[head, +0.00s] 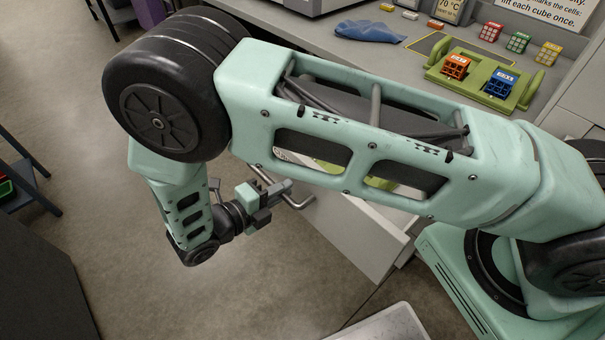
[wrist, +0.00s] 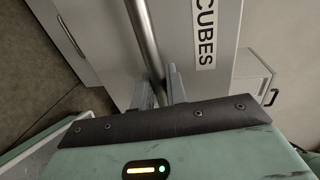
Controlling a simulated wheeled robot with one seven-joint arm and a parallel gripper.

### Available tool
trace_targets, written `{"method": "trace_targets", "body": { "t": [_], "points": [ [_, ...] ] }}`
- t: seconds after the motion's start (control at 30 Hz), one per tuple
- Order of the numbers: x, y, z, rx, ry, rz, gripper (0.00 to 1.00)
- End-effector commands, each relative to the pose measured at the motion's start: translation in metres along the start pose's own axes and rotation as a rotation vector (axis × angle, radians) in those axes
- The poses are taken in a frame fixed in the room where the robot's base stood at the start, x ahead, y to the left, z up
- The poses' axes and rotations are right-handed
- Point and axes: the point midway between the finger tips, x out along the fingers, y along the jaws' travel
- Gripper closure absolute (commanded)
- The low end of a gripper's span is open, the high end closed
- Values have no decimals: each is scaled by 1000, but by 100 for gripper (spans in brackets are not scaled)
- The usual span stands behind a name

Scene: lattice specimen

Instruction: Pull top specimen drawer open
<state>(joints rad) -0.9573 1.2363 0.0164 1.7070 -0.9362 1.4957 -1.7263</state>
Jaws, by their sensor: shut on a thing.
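The top specimen drawer (head: 355,235) is a pale grey box that stands out from the cabinet under the counter, partly hidden behind my arm. Its metal bar handle (head: 299,203) is on its front. In the wrist view the handle (wrist: 143,38) runs down between my fingers, beside the drawer front (wrist: 178,45) with a "CUBES" label (wrist: 205,32). My gripper (head: 281,188) is shut on the handle; it also shows in the wrist view (wrist: 160,90). Slivers of the drawer's inside show through the gaps in my arm; most of it is hidden.
On the counter, a green tray (head: 470,84) holds an orange cube (head: 455,67) and a blue cube (head: 501,84). A blue glove (head: 368,32) lies farther left. A dark shelf unit (head: 22,165) stands at the left edge. The floor (head: 130,270) left of the drawer is clear.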

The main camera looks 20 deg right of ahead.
Motion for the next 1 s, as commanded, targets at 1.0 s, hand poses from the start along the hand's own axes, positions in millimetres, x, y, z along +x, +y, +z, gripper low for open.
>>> {"method": "trace_targets", "body": {
  "t": [1.0],
  "points": [
    [-65,14,1,2,-3,1,69]
  ]
}}
